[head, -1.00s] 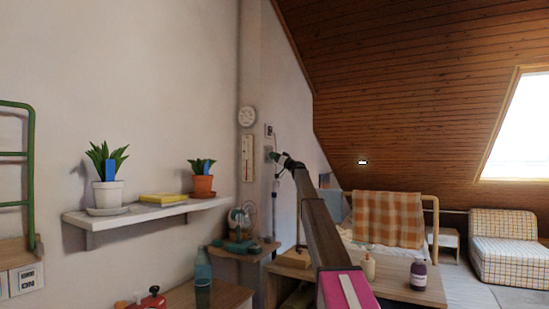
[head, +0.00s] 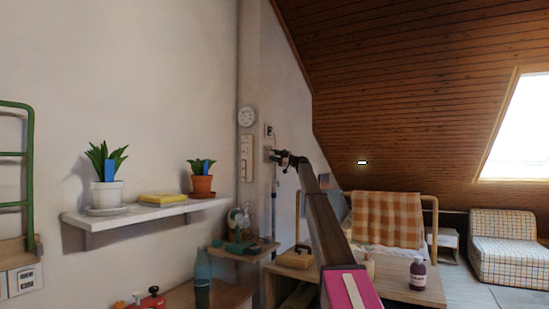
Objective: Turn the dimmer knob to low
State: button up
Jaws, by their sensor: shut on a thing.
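My gripper (head: 277,155) is at the wall near the corner, left of the wooden ceiling's lower edge. It is shut on the small dimmer knob at its tip. The knob is small and mostly hidden by the fingers, so its pointer cannot be read. My dark arm reaches up to it from the lower right. A small wall plate (head: 268,131) is just above the gripper.
A round white dial (head: 246,117) and a pale panel (head: 246,158) hang left of the gripper. A small corner shelf (head: 243,253) holds a fan (head: 239,220). A white shelf (head: 140,213) carries two potted plants. A wooden table (head: 400,283) with bottles stands below my arm.

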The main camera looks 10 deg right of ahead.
jog(key=shift+n+g, duration=0.4)
jog(key=shift+n, duration=0.6)
jog(key=shift+n+h, duration=0.3)
jog(key=o, duration=0.9)
jog(key=v, duration=1)
jog(key=shift+d+f, duration=0.15)
jog(key=shift+d, duration=0.25)
